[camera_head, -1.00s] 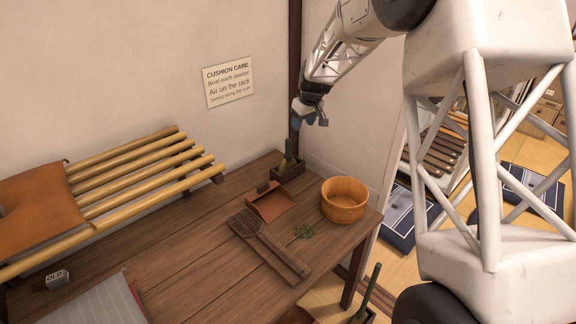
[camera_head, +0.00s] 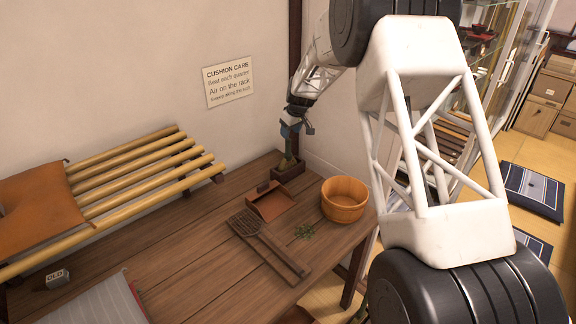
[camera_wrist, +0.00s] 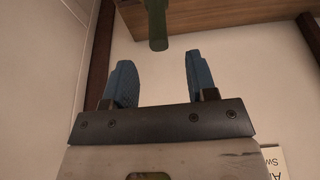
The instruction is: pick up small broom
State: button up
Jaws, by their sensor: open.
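A green-handled thing, which looks like the small broom (camera_head: 288,160), stands upright in a small dark wooden holder (camera_head: 291,172) at the back of the table; its lower part is hidden. My gripper (camera_head: 297,129) is just above the handle, open and empty, with blue fingers. In the wrist view, the green handle (camera_wrist: 157,28) lies beyond the gap between the two open fingertips (camera_wrist: 158,65), roughly centred and apart from them.
A reddish dustpan (camera_head: 270,203), a wooden tub (camera_head: 344,199), a dark slatted paddle (camera_head: 265,243) and green bits (camera_head: 305,231) lie on the wooden table (camera_head: 190,270). A bamboo rack (camera_head: 150,180) with an orange cushion (camera_head: 35,208) is left. The wall is close behind.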

aim_at(287, 144)
jog(key=shift+x, duration=1.25)
jog(key=shift+f, duration=0.1)
jog(key=shift+x, duration=2.5)
grip_shut()
jog(key=shift+r, duration=5.05)
